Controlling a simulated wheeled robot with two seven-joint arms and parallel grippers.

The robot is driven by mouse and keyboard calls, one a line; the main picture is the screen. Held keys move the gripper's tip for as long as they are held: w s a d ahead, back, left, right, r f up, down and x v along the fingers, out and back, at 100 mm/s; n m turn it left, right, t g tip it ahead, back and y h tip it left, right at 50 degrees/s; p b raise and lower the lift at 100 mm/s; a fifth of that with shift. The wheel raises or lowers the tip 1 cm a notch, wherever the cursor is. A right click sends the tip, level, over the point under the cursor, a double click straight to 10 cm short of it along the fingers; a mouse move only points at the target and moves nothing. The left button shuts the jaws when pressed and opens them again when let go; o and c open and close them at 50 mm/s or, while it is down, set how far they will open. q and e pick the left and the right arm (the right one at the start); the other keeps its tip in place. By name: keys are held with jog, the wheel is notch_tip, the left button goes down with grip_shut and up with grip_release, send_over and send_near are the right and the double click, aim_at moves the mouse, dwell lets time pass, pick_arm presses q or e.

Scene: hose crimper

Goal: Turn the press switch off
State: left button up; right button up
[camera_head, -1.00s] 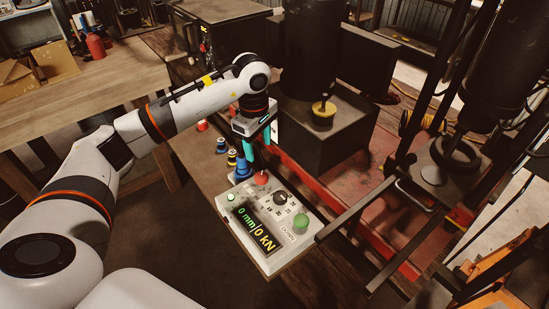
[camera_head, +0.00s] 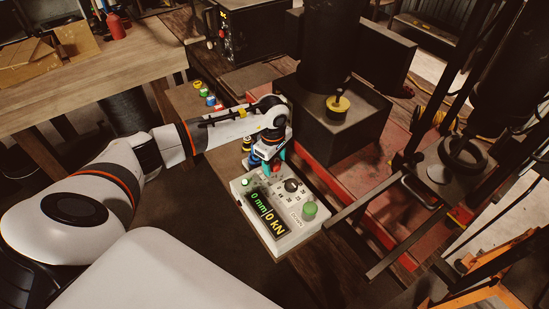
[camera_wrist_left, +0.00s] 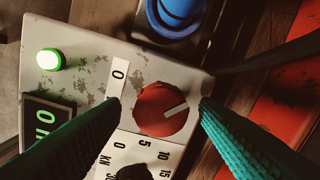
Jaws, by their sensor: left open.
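The grey control box (camera_head: 283,244) stands on the bench edge in the head view. Its red rotary switch (camera_wrist_left: 153,112) has a pale pointer line that aims to the right and slightly up in the wrist view. A white label with a 0 (camera_wrist_left: 119,72) is at the switch's upper left. My left gripper (camera_wrist_left: 160,103) is open, with one teal finger on each side of the red switch; I cannot tell whether they touch it. In the head view my left gripper (camera_head: 269,168) covers the switch. The green lamp (camera_wrist_left: 50,59) is lit. My right gripper is not in view.
The box also carries a display (camera_head: 268,213) reading 0 mm and 0 kN, a black dial (camera_head: 291,185) and a green button (camera_head: 310,208). Blue round parts (camera_wrist_left: 179,12) stand just beyond the box. The dark press block (camera_head: 340,135) is to the right.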

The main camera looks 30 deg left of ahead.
pick_arm(q)
jog(key=shift+f, duration=0.1)
jog(key=shift+c, duration=0.6)
jog(key=c, duration=0.9)
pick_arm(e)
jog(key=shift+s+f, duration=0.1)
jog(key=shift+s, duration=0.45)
